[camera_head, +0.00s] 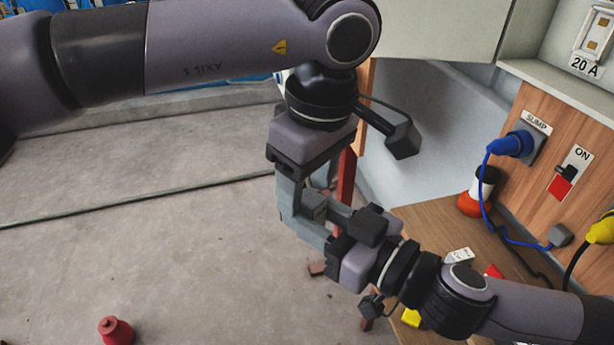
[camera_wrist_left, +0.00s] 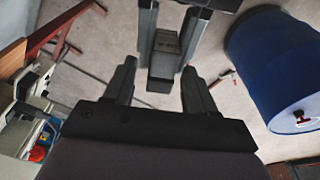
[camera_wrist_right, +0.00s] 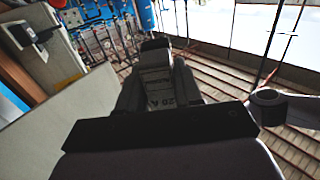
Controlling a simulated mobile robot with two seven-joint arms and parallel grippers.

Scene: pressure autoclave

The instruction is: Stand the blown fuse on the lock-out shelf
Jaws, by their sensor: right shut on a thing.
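The fuse is a grey block marked 20 A, seen in the right wrist view (camera_wrist_right: 160,88) between the fingers of my right gripper (camera_wrist_right: 157,75). In the head view the fuse (camera_head: 313,206) is in mid-air, partly hidden by the fingers. My right gripper (camera_head: 318,222) points left and is shut on it. My left gripper (camera_head: 300,195) points down just above. In the left wrist view its fingers (camera_wrist_left: 160,75) stand apart on either side of the fuse's end (camera_wrist_left: 163,62), with gaps showing. I cannot tell which surface is the lock-out shelf.
A wooden bench (camera_head: 430,218) at the right carries a white tag (camera_head: 459,255), a yellow item (camera_head: 411,318) and an orange-and-black object (camera_head: 477,195). A panel (camera_head: 545,130) has a blue plug (camera_head: 510,144) and a switch (camera_head: 566,175). A blue drum (camera_wrist_left: 280,65) stands nearby.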

